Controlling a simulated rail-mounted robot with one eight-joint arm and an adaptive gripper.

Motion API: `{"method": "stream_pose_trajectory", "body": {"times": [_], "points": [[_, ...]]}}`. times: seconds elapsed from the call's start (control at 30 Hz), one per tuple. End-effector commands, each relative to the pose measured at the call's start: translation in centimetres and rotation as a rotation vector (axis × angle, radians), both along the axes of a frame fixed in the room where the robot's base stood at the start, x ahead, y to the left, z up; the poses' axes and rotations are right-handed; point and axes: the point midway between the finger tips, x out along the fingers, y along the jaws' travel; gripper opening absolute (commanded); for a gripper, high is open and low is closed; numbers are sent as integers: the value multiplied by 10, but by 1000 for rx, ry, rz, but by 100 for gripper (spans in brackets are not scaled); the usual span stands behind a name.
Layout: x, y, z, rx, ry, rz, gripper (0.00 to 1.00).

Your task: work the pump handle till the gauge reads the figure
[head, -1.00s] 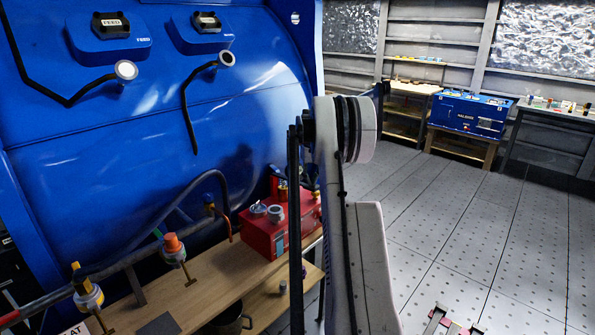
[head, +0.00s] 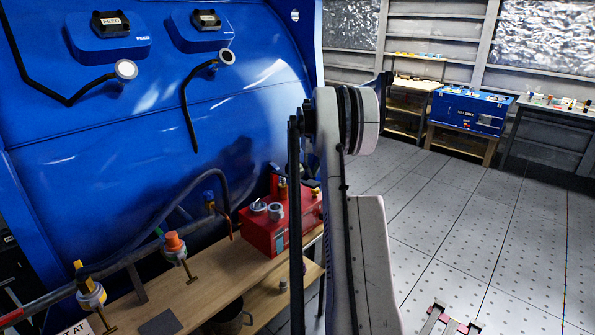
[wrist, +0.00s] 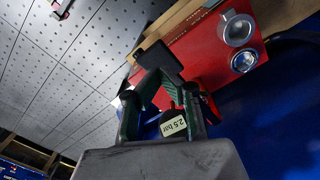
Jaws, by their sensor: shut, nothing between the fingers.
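The red pump box (head: 268,234) stands on the wooden bench beside the blue tank. In the wrist view its red body (wrist: 205,52) lies just beyond my gripper (wrist: 158,68), whose dark green fingers are shut with nothing held. Two round silver-rimmed fittings (wrist: 239,31) sit on the box; no gauge reading can be made out. A pale label reading "2.5 bar" (wrist: 173,126) shows between the finger linkages, upside down. I cannot clearly tell the pump handle apart from the dark parts near the fingertips.
A pipe with an orange-capped valve (head: 174,245) and a yellow-topped valve (head: 88,287) runs along the bench's left. A dark pot (head: 232,321) sits below. The perforated floor (head: 450,230) to the right is mostly clear. A blue case (head: 470,110) stands at the back.

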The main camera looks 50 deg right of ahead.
Motion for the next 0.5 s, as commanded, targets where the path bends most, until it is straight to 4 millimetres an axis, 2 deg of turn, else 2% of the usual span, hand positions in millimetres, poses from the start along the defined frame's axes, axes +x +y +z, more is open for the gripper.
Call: {"method": "stream_pose_trajectory", "body": {"times": [0.37,0.5], "points": [[0,0,-1,0,0,0,0],[1,0,-8,0,0,0,0]]}}
